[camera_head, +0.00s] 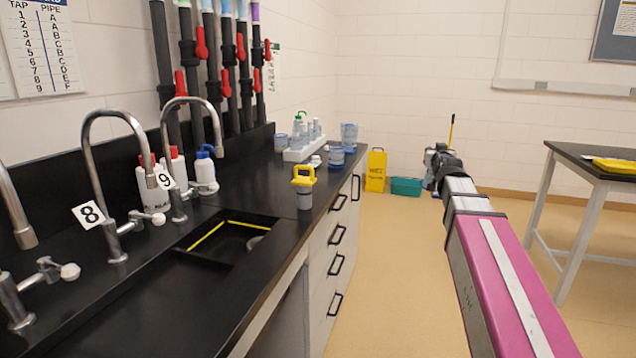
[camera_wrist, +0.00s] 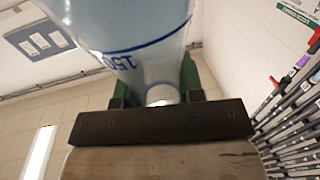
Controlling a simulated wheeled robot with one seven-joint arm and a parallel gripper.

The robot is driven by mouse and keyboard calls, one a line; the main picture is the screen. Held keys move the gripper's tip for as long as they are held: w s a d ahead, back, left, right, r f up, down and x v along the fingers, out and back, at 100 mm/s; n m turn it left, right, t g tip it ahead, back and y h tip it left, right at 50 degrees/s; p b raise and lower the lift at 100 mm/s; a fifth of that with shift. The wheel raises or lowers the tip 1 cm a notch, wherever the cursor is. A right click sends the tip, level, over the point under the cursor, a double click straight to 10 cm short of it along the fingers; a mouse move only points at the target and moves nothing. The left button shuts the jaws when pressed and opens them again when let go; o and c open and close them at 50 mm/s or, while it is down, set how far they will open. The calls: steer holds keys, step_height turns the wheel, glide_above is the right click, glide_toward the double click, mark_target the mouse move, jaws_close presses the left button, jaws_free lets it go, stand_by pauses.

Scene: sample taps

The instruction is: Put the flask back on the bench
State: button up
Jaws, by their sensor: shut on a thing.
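In the wrist view, the flask (camera_wrist: 135,30) is a pale, clear vessel with blue markings that include "150". My gripper (camera_wrist: 155,85) is shut on it, with a green finger on each side. The flask runs out of the top of this view, so its mouth and full tilt do not show. In the head view my arm reaches forward, right of the bench (camera_head: 262,198), over the open floor. The gripper and flask cannot be made out there behind my arm. The bench is a long black counter along the left wall.
On the bench stand a yellow-topped grey container (camera_head: 304,188), a white rack (camera_head: 303,150) with bottles, blue-marked beakers (camera_head: 349,135) and a sink (camera_head: 232,237) with tall taps. A yellow floor sign (camera_head: 376,170) and teal box (camera_head: 406,186) stand beyond. A table (camera_head: 592,160) is at right.

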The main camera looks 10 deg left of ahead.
steer(key=s+a+r+n+g+y, duration=0.1)
steer(key=s+a+r+n+y, duration=0.2)
steer(key=a, duration=1)
steer(key=s+a+r+n+g+y, duration=0.1)
steer(key=a+n+g+y, duration=0.3)
steer(key=a, duration=0.9)
steer(key=s+a+r+n+g+y, duration=0.2)
steer(key=s+a+y, duration=0.15)
steer(key=a, duration=0.35)
steer(key=s+a+r+n+g+y, duration=0.1)
steer(key=s+a+r+y, duration=0.1)
steer(key=s+a+r, duration=0.3)
steer(key=s+a+n+g+y, duration=0.2)
steer(key=s+a+y, duration=0.1)
steer(key=a, duration=0.5)
steer(key=w+d+f, duration=0.4)
steer(key=w+f, duration=0.6)
steer(key=f, duration=0.1)
steer(key=shift+w+d, duration=0.4)
steer(key=shift+h, duration=0.25)
steer(key=o, duration=1.1)
